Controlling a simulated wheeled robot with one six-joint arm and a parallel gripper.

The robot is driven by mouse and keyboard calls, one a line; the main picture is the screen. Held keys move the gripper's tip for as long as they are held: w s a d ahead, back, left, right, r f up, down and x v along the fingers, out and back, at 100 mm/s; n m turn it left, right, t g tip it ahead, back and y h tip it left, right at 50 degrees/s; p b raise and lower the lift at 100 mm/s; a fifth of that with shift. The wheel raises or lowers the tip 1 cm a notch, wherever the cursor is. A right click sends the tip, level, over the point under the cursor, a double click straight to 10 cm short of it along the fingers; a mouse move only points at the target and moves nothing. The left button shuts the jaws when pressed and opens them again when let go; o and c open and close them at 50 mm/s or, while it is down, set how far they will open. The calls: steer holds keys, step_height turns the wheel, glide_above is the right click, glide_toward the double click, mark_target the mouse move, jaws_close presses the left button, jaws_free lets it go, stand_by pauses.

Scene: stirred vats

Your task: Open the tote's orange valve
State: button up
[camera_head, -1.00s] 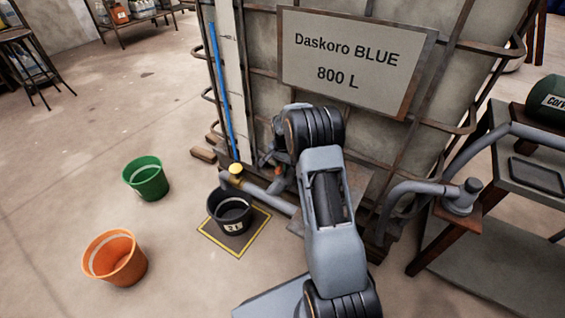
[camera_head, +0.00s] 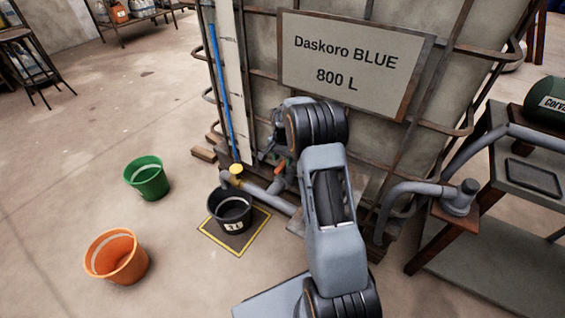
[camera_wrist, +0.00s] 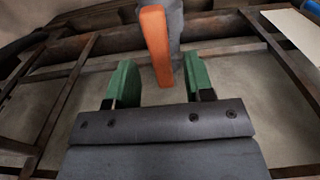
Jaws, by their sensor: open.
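The tote (camera_head: 262,80) is a caged grey tank with a "Daskoro BLUE 800 L" sign. Its orange valve handle (camera_head: 281,167) shows low at the front, just below my gripper (camera_head: 266,153). In the wrist view the orange handle (camera_wrist: 154,40) is a long bar coming from a grey pipe. Its free end lies between the two green fingers of my gripper (camera_wrist: 161,84), with a gap on each side. The fingers are apart and hold nothing. The exact depth of the handle between them is hard to tell.
A grey outlet pipe (camera_head: 258,190) with a yellow cap (camera_head: 236,169) leads to a black bucket (camera_head: 229,212) on a yellow-edged mat (camera_head: 247,238). Green (camera_head: 147,178) and orange (camera_head: 116,257) buckets stand left on open floor. A bench (camera_head: 520,190) is at right.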

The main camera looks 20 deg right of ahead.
mark_target(283, 164)
step_height(283, 164, up, 10)
steer(key=p, duration=0.3)
steer(key=shift+r, duration=0.15)
stand_by(0.3)
